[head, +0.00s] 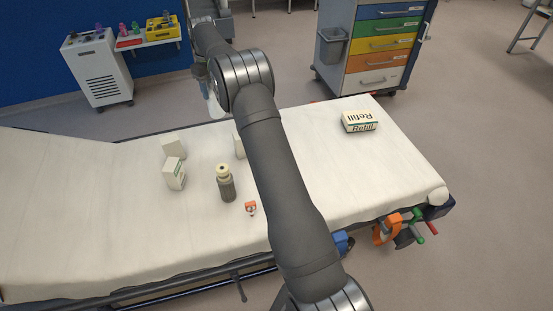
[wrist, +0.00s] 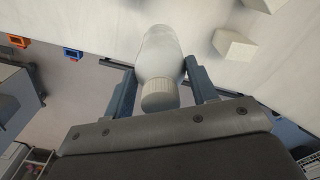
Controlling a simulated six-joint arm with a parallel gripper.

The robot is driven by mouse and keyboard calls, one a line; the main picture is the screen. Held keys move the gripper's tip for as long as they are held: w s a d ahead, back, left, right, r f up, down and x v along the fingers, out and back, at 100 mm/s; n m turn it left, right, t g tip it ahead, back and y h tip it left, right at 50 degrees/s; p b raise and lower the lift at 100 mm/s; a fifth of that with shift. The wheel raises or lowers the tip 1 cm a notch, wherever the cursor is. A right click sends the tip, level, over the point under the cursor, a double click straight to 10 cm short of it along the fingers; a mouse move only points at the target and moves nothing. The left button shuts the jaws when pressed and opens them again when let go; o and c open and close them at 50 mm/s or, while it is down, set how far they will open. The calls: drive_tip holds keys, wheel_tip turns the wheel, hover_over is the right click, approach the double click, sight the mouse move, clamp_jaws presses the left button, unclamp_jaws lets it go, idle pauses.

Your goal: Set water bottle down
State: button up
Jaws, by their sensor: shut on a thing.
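The water bottle (wrist: 159,50) is pale, with a ribbed cream cap (wrist: 160,96). My gripper (wrist: 160,68) is shut on it, with one dark finger on each side and the cap toward the wrist. In the head view a pale part of the bottle (head: 214,107) shows beside my arm, near the far edge of the stretcher (head: 80,225). My arm hides much of the gripper there. I cannot tell whether the bottle touches the sheet.
On the stretcher are a grey bottle with a cream cap (head: 226,185), white boxes (head: 174,175), a small orange-and-white item (head: 250,208) and a Refill box (head: 360,122). A drawer cart (head: 380,50) stands behind. The sheet's left part is clear.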

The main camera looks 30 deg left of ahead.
drive_tip(key=w+d+n, duration=0.1)
drive_tip(key=w+d, duration=0.2)
drive_tip(key=d, duration=0.5)
drive_tip(key=w+d, duration=0.3)
drive_tip(key=d, duration=0.5)
drive_tip(key=s+d+n, duration=0.1)
drive_tip(key=s+d, duration=0.2)
drive_tip(key=d, duration=1.7)
drive_tip(key=a+f, duration=1.1)
drive_tip(key=f, duration=0.5)
drive_tip(key=shift+s+a+n, duration=0.15)
drive_tip(key=shift+a+n, duration=0.05)
drive_tip(key=shift+n, duration=0.1)
drive_tip(key=shift+f, duration=0.15)
drive_tip(key=o, duration=1.5)
drive_tip(key=shift+f, duration=0.1)
